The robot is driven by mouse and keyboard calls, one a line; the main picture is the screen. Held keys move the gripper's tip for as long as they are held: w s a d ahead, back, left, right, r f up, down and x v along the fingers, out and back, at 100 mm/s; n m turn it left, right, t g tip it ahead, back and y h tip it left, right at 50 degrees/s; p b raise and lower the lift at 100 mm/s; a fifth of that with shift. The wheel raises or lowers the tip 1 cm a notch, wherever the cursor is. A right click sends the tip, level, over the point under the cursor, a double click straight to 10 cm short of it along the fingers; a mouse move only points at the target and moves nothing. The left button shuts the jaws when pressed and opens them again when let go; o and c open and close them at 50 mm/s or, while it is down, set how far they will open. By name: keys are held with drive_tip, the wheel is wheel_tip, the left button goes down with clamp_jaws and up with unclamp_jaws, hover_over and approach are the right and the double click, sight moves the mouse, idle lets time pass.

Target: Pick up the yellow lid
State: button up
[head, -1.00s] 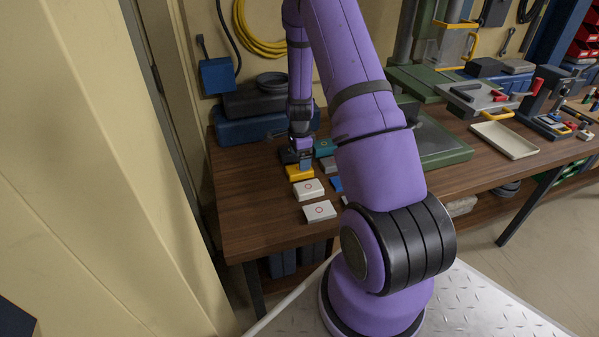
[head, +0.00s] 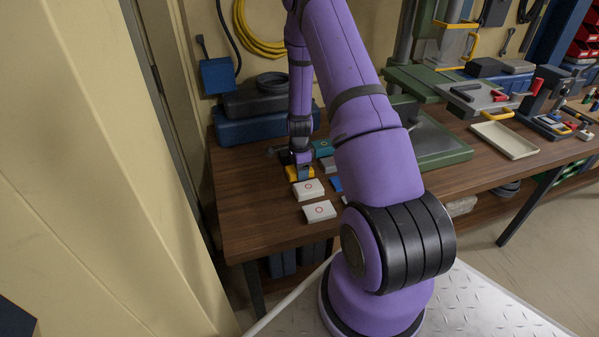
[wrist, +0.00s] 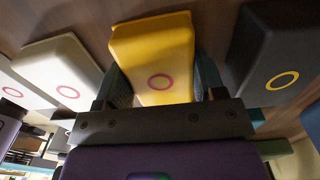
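The yellow lid (head: 292,174) lies among the small boxes at the left of the wooden bench, partly hidden by my gripper (head: 303,172). In the wrist view the yellow lid (wrist: 155,55) shows a red ring on top and sits between the two fingers of my gripper (wrist: 162,88). One finger is on each side of it, close to its sides. The fingers stand apart; I cannot tell whether they touch the lid.
In the wrist view a black lid with a yellow ring (wrist: 272,50) is close on the right and a white lid (wrist: 55,65) close on the left. Another white lid (head: 319,211) lies nearer the bench's front. A teal box (head: 323,147) is behind.

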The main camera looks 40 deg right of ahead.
drive_tip(key=shift+c, duration=1.4)
drive_tip(key=shift+r, duration=0.1)
